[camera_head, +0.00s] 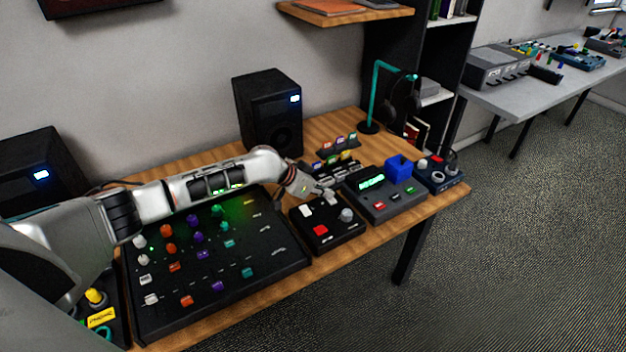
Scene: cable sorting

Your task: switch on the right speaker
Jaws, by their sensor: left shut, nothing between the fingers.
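The right speaker (262,112) is a black box standing upright at the back of the wooden table. A small blue-white light glows at its upper right. A second black speaker (32,160) stands at the left, also with a lit blue-white light. My left gripper (331,198) is shut and empty. It is over the back part of a small black box (322,238) with a red button, a white button and a grey knob. Whether it touches the box I cannot tell. My left arm crosses in front of the right speaker's base. My right gripper is not in view.
A large black mixer panel (262,262) with coloured knobs lies under my left arm. A grey device (385,202) with a green display and a blue cube (398,168) is to the right. A teal headphone stand (375,95) stands behind. Little table surface is free.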

